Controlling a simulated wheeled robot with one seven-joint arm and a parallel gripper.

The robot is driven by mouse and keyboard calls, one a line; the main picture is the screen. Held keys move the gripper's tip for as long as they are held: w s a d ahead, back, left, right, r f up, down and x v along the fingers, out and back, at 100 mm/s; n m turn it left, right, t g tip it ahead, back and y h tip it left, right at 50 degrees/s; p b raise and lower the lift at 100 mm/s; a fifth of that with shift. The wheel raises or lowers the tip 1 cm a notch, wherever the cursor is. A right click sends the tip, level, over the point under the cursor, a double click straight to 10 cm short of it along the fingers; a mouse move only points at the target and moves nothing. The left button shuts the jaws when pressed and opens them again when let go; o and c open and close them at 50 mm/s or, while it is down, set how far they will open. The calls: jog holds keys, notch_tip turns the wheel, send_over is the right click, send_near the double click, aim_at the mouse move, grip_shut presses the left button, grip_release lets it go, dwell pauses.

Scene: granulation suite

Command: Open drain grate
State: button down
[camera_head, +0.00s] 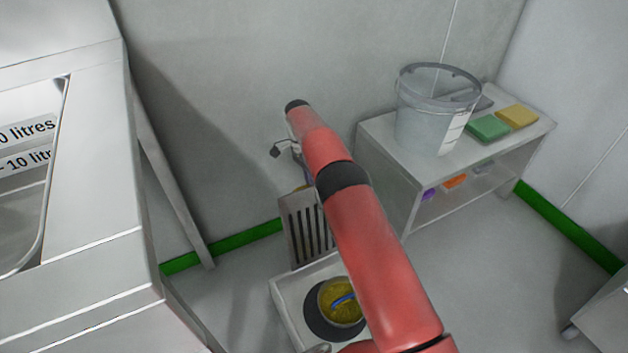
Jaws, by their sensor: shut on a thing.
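The drain grate (303,230) is a grey slotted plate left of my red arm, raised steeply at the back edge of the pale drain surround (287,297). Its right side is partly hidden by my arm. Below it the drain is uncovered: a dark ring (318,318) around a round yellow part (336,307) with a blue piece (343,299) across it. My gripper (302,188) is at the grate's top edge, mostly hidden behind my arm, and is shut on the grate. The exact contact is too small to see.
A steel sink unit (100,210) with a leg stands at the left. A low shelf unit (385,150) at the right holds a clear bucket (425,115), a green sponge (489,128) and a yellow sponge (517,116). The floor right of my arm is clear.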

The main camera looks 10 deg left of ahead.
jog(key=shift+s+f, duration=0.2)
jog(key=shift+f, duration=0.3)
jog(key=c, duration=1.5)
grip_release()
jog(key=shift+o, duration=0.2)
jog(key=shift+w+r, duration=0.1)
jog(key=shift+r, duration=0.05)
jog(key=shift+r, duration=0.1)
